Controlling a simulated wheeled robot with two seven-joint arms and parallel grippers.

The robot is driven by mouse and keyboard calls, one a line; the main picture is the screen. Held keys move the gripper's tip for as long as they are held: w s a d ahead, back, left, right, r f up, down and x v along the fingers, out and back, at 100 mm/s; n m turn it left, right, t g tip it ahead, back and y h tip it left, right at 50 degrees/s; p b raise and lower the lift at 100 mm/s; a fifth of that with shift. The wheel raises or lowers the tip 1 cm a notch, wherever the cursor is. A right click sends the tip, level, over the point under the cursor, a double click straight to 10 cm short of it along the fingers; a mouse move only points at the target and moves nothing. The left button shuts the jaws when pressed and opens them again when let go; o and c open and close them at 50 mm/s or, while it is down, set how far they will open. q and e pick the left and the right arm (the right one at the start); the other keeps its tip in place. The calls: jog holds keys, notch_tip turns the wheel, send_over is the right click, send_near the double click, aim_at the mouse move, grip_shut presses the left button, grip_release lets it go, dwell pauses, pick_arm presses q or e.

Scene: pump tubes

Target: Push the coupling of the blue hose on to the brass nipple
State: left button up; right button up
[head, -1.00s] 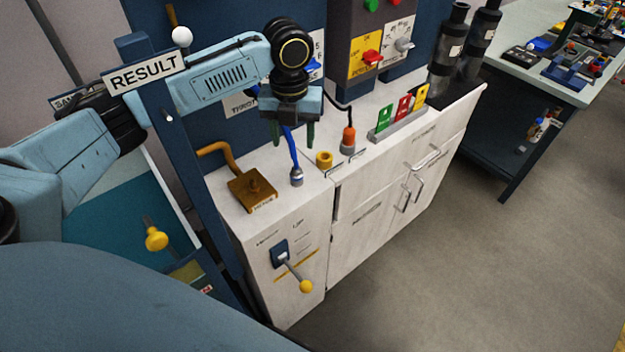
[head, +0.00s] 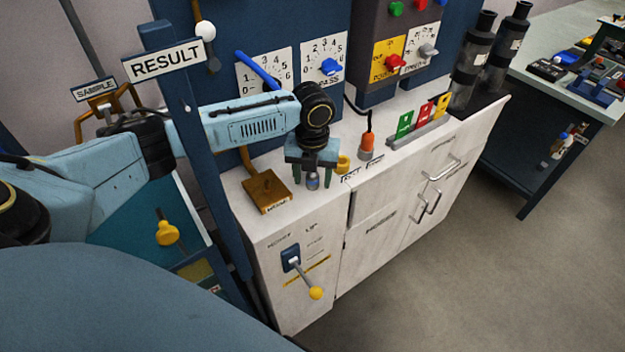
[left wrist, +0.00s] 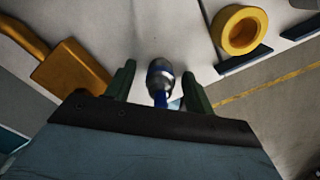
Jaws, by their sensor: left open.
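The coupling (head: 313,181) of the blue hose is a grey metal cylinder with a blue band, standing on the white cabinet top. It also shows in the left wrist view (left wrist: 160,72), with the blue hose (left wrist: 161,99) running from it toward my gripper body. My left gripper (head: 313,179) is open, with one finger on each side of the coupling; contact cannot be told. A brass-coloured block (head: 267,190) with a bent pipe lies left of the coupling. A brass nipple cannot be made out clearly now. My right gripper is not in view.
A yellow ring (head: 343,164) and an orange plug (head: 366,146) stand to the right of the coupling. Green, red and yellow tags (head: 423,118) stand farther right. A lever with a yellow knob (head: 315,293) sticks out of the cabinet front. The RESULT post (head: 200,150) rises at the left.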

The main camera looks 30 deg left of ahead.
pick_arm(q)
jog(key=shift+c, duration=0.4)
jog(key=shift+r, duration=0.1)
jog(key=c, duration=1)
jog(key=shift+c, duration=0.2)
